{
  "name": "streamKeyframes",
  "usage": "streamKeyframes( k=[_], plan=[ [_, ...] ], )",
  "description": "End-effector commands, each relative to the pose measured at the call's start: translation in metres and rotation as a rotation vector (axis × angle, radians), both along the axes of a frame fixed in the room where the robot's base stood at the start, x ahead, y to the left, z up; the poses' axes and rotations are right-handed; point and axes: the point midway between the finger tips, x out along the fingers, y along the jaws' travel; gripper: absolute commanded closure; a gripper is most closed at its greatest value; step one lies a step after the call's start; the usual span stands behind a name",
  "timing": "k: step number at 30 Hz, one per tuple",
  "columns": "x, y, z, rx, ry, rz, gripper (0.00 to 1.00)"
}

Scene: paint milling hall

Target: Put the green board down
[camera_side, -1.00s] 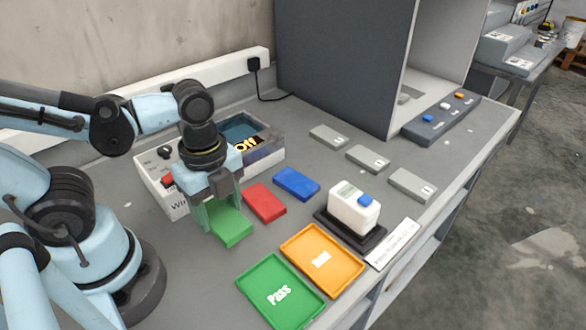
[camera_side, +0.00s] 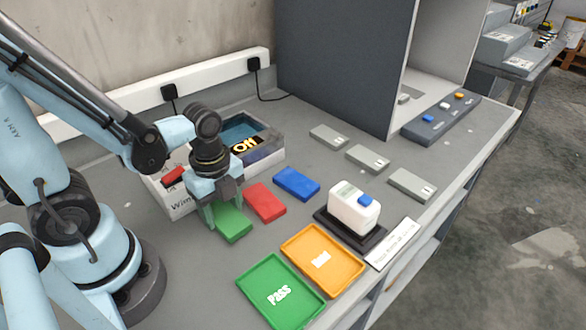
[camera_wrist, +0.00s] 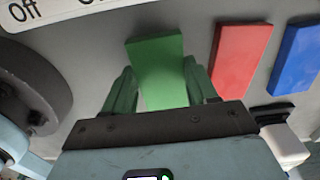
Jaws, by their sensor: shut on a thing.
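The green board (camera_side: 233,224) is at the left of the row of coloured boards, on or just above the grey bench; I cannot tell if it touches. My gripper (camera_side: 224,210) points down over it, with its green fingers shut on the board's sides. In the wrist view the green board (camera_wrist: 158,62) lies between the two fingers of my gripper (camera_wrist: 160,84), its far end reaching past them.
A red board (camera_side: 265,202) lies close to the right, then a blue board (camera_side: 296,184). The green Pass tray (camera_side: 262,309), orange tray (camera_side: 340,277) and white device (camera_side: 352,212) are nearer the front.

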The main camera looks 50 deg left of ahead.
Motion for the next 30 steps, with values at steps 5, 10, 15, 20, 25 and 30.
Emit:
streamKeyframes(
  k=[5, 10, 15, 20, 25, 30],
  plan=[
    [0.0, 0.0, -0.008, 0.0, 0.0, 0.0, 0.78],
    [0.0, 0.0, -0.009, 0.0, 0.0, 0.0, 0.78],
    [0.0, 0.0, -0.01, 0.0, 0.0, 0.0, 0.78],
    [0.0, 0.0, -0.013, 0.0, 0.0, 0.0, 0.38],
    [0.0, 0.0, -0.013, 0.0, 0.0, 0.0, 0.17],
    [0.0, 0.0, -0.013, 0.0, 0.0, 0.0, 0.17]
  ],
)
